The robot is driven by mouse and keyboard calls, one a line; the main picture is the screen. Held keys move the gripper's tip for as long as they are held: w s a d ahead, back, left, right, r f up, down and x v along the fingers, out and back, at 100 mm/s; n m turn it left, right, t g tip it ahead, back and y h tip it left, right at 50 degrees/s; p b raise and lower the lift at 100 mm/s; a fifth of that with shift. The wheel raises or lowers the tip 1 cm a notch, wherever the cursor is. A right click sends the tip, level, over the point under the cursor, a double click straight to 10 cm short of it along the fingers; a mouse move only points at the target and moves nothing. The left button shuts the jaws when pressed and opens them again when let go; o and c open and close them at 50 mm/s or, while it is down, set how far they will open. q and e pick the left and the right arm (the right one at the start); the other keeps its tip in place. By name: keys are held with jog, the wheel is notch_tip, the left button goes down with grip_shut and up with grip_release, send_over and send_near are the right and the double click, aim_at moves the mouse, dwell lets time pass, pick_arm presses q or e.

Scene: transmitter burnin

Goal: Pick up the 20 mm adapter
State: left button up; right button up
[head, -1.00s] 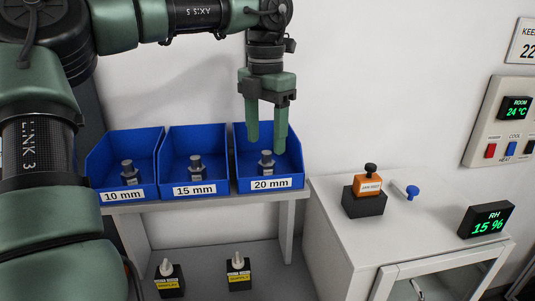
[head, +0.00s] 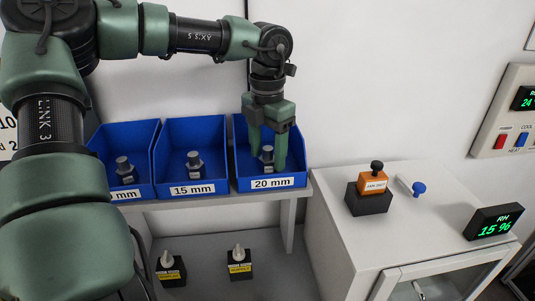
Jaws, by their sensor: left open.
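The 20 mm adapter (head: 266,154) is a small dark grey fitting standing upright in the blue bin (head: 242,180) labelled 20 mm, the rightmost of three bins. My left gripper (head: 268,168) points straight down into this bin. My right gripper is not in view.
The 15 mm bin (head: 165,190) and 10 mm bin (head: 143,190) stand to the left, each with an adapter. Below are two black blocks with yellow labels.

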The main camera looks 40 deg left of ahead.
pick_arm(q)
jog(key=shift+s+d, duration=0.1)
jog(key=shift+d, duration=0.1)
jog(key=shift+c, duration=1.2)
grip_shut()
